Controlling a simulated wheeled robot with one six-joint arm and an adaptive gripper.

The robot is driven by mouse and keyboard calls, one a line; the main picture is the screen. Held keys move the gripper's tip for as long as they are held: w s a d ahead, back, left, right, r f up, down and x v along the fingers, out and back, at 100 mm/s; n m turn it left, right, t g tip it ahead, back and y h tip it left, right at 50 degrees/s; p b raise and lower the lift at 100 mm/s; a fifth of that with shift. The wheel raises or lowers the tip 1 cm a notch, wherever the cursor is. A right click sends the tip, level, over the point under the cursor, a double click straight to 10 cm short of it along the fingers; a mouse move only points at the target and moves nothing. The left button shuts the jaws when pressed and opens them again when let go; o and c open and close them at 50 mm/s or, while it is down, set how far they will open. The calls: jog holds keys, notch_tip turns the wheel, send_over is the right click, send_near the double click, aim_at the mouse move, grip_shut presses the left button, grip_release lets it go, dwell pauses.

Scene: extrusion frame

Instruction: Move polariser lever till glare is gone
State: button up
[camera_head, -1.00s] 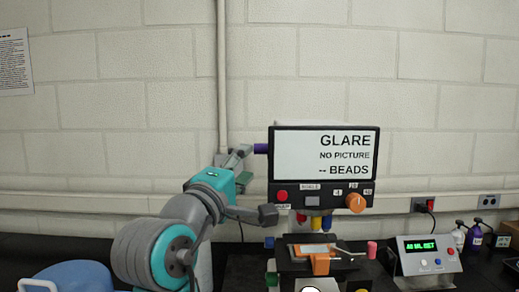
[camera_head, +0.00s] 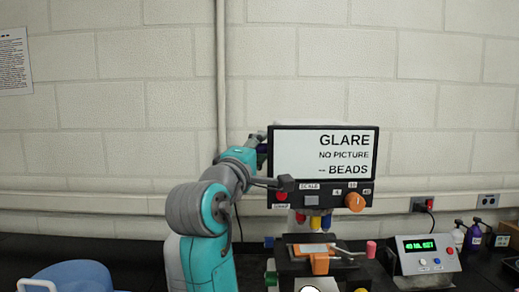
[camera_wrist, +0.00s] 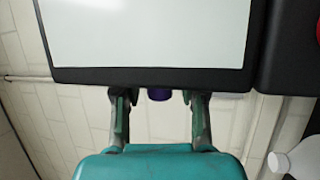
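The screen (camera_head: 300,155) reads "GLARE", "NO PICTURE" and "-- BEADS"; its pale face also shows in the wrist view (camera_wrist: 150,30). A purple knob (camera_head: 262,148), which looks like the polariser lever's end, sticks out at the screen's left side and is mostly hidden by my gripper (camera_head: 259,138). In the wrist view the purple knob (camera_wrist: 159,95) shows below the screen's dark edge, between the spread fingers of my gripper (camera_wrist: 159,98). There are gaps on both sides of it, so neither finger seems to touch it. My gripper is open and empty.
Under the screen are a red button (camera_head: 282,196), an orange dial (camera_head: 355,202) and coloured objectives (camera_head: 315,221) above a stage with an orange holder (camera_head: 320,263). A control box (camera_head: 425,255) with a green display stands right. A blue tub (camera_head: 72,277) is at front left.

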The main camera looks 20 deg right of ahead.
grip_shut()
jog(key=shift+w+d+r+n+g+y, duration=0.1)
jog(key=shift+w+r+n+g+y, duration=0.1)
jog(key=shift+r+g+y, duration=0.15)
jog(key=shift+w+r+n+g+y, duration=0.1)
jog(key=shift+r+n+g+y, duration=0.15)
jog(key=shift+r+g, duration=0.1)
jog(key=shift+w+d+r+n+g+y, duration=0.15)
jog(key=shift+w+r+n+g+y, duration=0.25)
jog(key=shift+g+y, duration=0.35)
jog(key=shift+s, duration=0.1)
